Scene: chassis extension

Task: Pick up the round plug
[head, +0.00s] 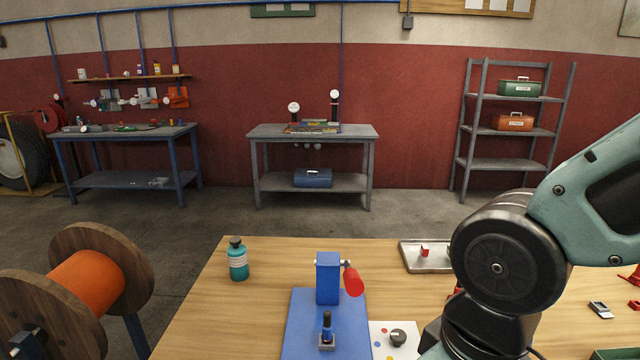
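A dark round knob-like piece (398,338) lies on a white card with coloured dots (380,349) at the front middle of the table. An upright black and blue piece (327,323) stands in a small grey square base on the blue board (304,312). I cannot tell for certain which of these is the round plug. My arm comes in at the right and bends down toward the table. My gripper is out of view, so its distance from these pieces does not show.
A blue post (328,279) with a red handle (353,281) rises from the board. A teal bottle (238,259) stands at the table's back left. A metal tray (428,265) holds a small red piece (424,250). A large orange cable spool (86,284) stands left of the table.

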